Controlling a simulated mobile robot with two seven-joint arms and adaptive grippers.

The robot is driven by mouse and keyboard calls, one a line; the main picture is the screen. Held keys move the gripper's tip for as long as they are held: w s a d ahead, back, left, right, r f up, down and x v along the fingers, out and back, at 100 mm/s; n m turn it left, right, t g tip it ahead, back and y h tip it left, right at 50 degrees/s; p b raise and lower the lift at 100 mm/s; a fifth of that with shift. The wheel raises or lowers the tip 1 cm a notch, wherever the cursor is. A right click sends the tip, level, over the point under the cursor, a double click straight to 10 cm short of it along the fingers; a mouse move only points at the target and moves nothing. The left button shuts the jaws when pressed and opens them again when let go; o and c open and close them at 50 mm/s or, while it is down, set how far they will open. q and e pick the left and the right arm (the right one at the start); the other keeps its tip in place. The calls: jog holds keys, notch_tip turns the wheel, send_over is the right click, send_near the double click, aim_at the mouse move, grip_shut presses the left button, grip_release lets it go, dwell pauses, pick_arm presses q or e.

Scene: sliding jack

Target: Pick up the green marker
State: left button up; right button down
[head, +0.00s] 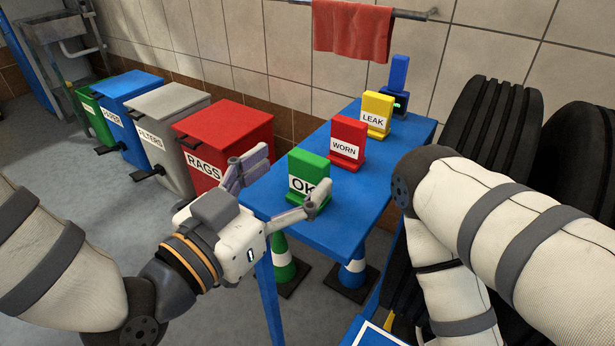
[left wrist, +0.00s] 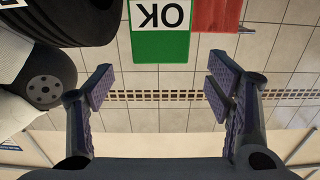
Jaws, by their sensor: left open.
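The green marker (head: 308,172) stands upright on the near end of the blue table, with a white label reading OK. It also shows upside down in the left wrist view (left wrist: 160,45), beyond the fingertips and roughly between them. My left gripper (head: 283,182) is open, with one finger to the left of the marker and the other in front of its lower right side in the head view. The left wrist view shows the open fingers (left wrist: 160,88) with nothing between them. My right gripper is not in view; only my right arm shows at the right.
On the blue table (head: 385,185), a red WORN marker (head: 347,137), a yellow LEAK marker (head: 377,113) and a blue marker (head: 398,75) stand behind the green one. Bins, including a red one (head: 222,130), stand at the left. Tyres (head: 490,120) stand at the right.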

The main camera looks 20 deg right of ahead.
aim_at(304, 162)
pick_arm(q)
jog(key=x, duration=0.5)
jog(key=shift+d, duration=0.1)
jog(key=c, duration=1.3)
